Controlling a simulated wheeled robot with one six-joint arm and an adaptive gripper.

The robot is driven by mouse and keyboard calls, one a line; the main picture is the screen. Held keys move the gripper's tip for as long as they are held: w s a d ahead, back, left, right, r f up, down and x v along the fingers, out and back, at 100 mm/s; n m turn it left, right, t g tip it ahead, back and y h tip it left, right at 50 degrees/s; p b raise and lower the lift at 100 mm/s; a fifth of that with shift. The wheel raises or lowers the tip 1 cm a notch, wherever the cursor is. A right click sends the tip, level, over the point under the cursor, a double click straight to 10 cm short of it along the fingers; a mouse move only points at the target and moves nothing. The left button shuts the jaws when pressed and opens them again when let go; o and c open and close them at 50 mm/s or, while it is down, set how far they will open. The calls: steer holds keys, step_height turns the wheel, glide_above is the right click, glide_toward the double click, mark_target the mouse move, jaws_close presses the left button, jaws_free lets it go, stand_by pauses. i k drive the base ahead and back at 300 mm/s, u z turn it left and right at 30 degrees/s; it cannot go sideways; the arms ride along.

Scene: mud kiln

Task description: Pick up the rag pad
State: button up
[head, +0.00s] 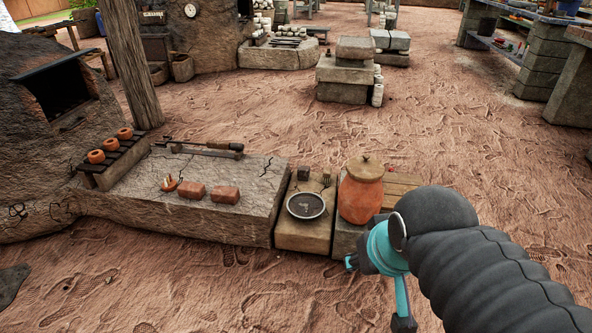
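I cannot make out the rag pad for certain. A small dark block-like item (303,173) sits at the back of a low stone block (291,238); it is too small to identify. A dark flat patch (11,284) lies on the ground at the left edge, and I cannot tell what it is. My gripper (377,292) is at the lower right, in front of the orange jar's block, with its teal fingers spread and nothing visible between them. My dark arm hides the ground at the lower right.
A round dark pan (306,206) and a lidded orange jar (361,190) stand on the low blocks. The foreground earth is largely clear.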

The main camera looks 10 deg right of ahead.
mark_target(302, 172)
steer(key=u, duration=0.75)
steer(key=i, duration=1.5)
steer(key=z, duration=0.8)
steer(key=i, duration=0.55)
steer(key=z, duration=0.5)
